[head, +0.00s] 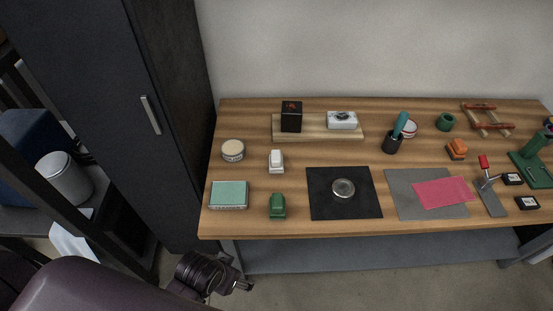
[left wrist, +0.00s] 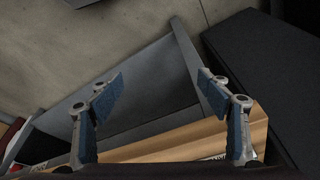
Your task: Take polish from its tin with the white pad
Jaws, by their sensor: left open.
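A white pad-like block (head: 276,161) stands on the wooden table, left of centre. A round cream tin (head: 233,150) sits to its left and a little farther back. A silver round piece (head: 343,188) lies on a black mat; I cannot tell which tin holds the polish. My left gripper (head: 243,286) is low in front of the table, below its front edge, apart from everything. In the left wrist view my left gripper (left wrist: 161,76) is open and empty, its blue-padded fingers wide apart. My right gripper is not in view.
A green block (head: 278,205) and a teal box (head: 229,194) stand near the table's (head: 258,226) front left. A wooden board (head: 268,127) with two things is at the back. A dark cabinet (head: 172,115) closes off the left side. A pink cloth (head: 443,192) lies at right.

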